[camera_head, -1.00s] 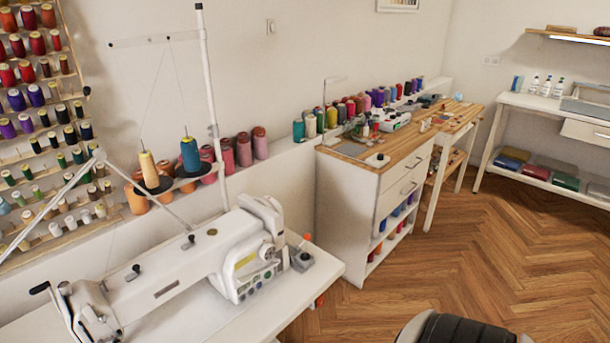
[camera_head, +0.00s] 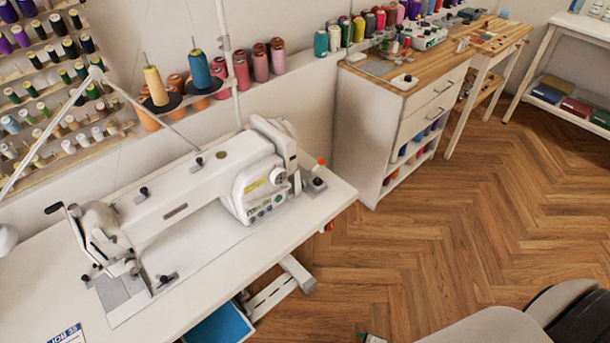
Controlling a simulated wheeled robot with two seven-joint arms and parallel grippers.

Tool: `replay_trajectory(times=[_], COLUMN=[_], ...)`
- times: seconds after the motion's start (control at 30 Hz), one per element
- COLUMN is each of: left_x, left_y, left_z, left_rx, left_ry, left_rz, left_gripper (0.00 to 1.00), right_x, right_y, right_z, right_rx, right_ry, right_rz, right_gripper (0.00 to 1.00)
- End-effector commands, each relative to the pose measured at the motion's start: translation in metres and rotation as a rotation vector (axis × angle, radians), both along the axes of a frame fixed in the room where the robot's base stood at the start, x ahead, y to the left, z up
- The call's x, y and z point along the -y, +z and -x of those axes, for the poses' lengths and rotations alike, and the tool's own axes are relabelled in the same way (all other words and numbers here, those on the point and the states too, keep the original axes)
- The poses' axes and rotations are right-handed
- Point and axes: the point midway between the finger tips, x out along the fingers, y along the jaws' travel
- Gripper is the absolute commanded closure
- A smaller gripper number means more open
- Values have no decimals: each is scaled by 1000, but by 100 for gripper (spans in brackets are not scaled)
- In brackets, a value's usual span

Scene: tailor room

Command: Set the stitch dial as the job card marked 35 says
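The white sewing machine (camera_head: 190,190) stands on a white table at the left. The dial's marks are too small to read. The job card (camera_head: 66,336) lies on the table at the bottom left edge of the picture. "JOB 35" shows on its blue heading; the rest of the card is cut off. Neither of my grippers is in view.
A wooden-topped cabinet (camera_head: 400,95) with thread spools stands behind, to the right. Two cones of thread stand behind the machine. A blue bin (camera_head: 218,326) is under the table's front edge. A pale rounded form fills the bottom right. Wooden floor (camera_head: 440,200) is open between.

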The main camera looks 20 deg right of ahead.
Motion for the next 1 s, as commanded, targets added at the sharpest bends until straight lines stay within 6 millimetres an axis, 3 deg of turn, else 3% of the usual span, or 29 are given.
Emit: replay_trajectory(times=[0.27,0.37,0.53,0.6,0.7,0.83,1.0], left_x=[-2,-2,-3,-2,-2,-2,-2], left_y=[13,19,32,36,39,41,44], left_z=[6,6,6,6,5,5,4], left_rx=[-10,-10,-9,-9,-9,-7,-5], left_ry=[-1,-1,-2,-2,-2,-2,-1], left_rz=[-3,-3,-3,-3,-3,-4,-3], left_gripper=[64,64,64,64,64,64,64], right_x=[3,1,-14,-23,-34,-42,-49], right_y=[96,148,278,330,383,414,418], right_z=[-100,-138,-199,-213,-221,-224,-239], right_rx=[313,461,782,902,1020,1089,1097], right_ry=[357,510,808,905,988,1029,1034], right_rz=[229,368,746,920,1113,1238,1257], right_gripper=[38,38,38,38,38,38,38])
